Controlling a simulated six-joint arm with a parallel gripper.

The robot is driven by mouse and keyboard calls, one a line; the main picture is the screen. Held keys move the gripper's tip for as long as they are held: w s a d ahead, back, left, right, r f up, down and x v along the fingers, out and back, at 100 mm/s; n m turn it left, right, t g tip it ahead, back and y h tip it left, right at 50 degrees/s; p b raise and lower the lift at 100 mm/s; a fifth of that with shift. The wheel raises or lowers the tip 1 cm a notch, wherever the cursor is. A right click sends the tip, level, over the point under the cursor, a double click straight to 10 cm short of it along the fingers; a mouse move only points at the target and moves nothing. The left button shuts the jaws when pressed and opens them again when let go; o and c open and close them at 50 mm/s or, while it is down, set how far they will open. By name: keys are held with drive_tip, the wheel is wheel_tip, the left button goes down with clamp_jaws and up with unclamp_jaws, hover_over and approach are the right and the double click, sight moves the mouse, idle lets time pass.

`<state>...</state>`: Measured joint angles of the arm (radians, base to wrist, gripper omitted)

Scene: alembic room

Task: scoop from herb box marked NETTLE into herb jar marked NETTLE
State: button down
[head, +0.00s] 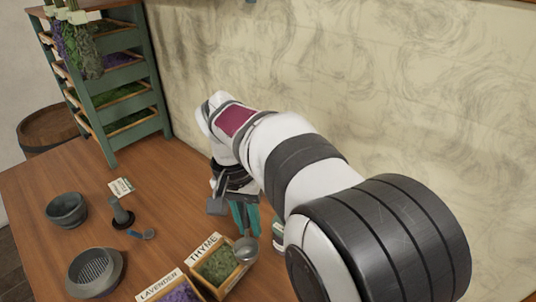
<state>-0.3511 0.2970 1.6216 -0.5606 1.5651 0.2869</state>
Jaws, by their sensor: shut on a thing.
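My gripper (245,222) points down near the middle of the table, its teal fingers partly covered by my arm. It is shut on a scoop, whose round metal bowl (246,249) shows just below the fingers, at the right corner of the THYME box. The scoop's handle is hidden, and I cannot tell what is in the bowl. No box or jar marked NETTLE can be read. A small pale and green object (279,236), perhaps a jar, shows partly beside my arm; its marking is not readable.
The THYME box (205,250) and LAVENDER box (158,284) stand at the front. A mortar-like bowl (66,210), a sieve bowl (95,272), a dark pestle-like object (121,212) and a small blue-handled spoon (142,234) lie left. A green herb rack (110,90) stands behind. My arm hides the right side.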

drive_tip(key=s+a+f+m, duration=0.5)
drive_tip(key=s+a, duration=0.1)
drive_tip(key=a, duration=0.3)
drive_tip(key=s+a+f+m+y, duration=0.1)
drive_tip(key=s+a+f+m, duration=0.35)
drive_tip(key=a, duration=0.55)
drive_tip(key=s+a+f+m, duration=0.45)
drive_tip(key=s+a, duration=0.25)
drive_tip(key=a, duration=0.2)
drive_tip(key=shift+g, duration=0.4)
drive_tip(key=shift+w+f, duration=0.15)
drive_tip(key=shift+f, duration=2)
drive_tip(key=shift+w+f, duration=0.1)
drive_tip(key=shift+f, duration=2.05)
drive_tip(key=shift+d, duration=0.1)
drive_tip(key=shift+w+d, duration=0.75)
drive_tip(key=shift+w, duration=0.2)
drive_tip(key=shift+r, duration=0.1)
wheel_tip(320, 180, up, 8)
